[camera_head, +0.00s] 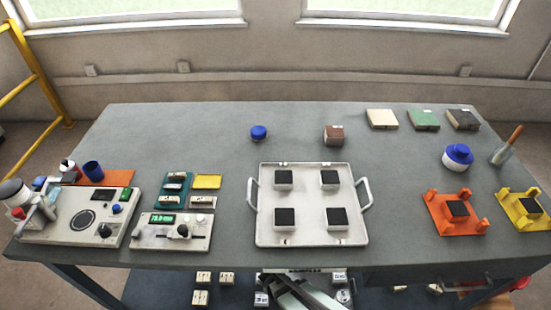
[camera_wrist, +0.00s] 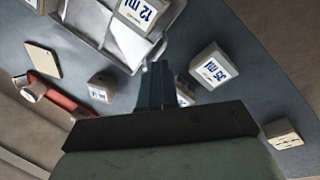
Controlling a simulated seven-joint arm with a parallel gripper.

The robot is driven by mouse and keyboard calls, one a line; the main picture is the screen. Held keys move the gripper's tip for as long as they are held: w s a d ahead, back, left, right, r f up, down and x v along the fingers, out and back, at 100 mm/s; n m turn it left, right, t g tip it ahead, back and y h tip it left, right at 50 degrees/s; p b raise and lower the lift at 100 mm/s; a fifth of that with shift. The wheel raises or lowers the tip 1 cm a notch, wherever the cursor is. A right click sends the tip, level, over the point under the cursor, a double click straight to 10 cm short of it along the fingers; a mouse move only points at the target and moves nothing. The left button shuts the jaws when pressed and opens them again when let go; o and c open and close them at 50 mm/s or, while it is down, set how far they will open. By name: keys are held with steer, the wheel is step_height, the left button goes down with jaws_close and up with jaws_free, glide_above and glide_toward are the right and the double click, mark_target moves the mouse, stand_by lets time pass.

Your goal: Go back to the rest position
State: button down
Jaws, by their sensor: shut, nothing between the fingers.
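My gripper (camera_wrist: 157,72) shows in the wrist view with its two dark fingers together and nothing between them. It is above a blue-grey surface with white labelled blocks. One block marked 35 ml (camera_wrist: 209,68) stands to the right of the fingers. Another marked 12 ml (camera_wrist: 139,14) sits in a pale tray (camera_wrist: 128,42) above them. A smaller labelled block is partly hidden behind the fingers. In the head view, part of my arm shows at the bottom, in front of the table; the fingertips cannot be made out there.
The grey table (camera_head: 215,130) carries a white tray (camera_head: 311,204) with several dark-topped blocks. Instruments (camera_head: 85,215) stand left; an orange fixture (camera_head: 433,220) and a yellow fixture (camera_head: 513,205) stand right. Labelled blocks (camera_head: 200,298) lie on a lower level. The table's back left is clear.

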steer(key=s+d+r+m+g+y, duration=0.1)
steer(key=s+d+r+m+g, duration=0.2)
steer(key=s+d, duration=0.4)
steer(key=s+d+r+m+g+y, duration=0.1)
steer(key=s+d+r+m+g, duration=0.2)
steer(key=s+d+m+g, duration=0.2)
steer(key=s+d+m, duration=0.1)
steer(key=s+d, duration=0.2)
steer(key=s, duration=0.1)
steer(key=shift+s+g, duration=0.3)
steer(key=shift+s, duration=0.05)
stand_by(1.6)
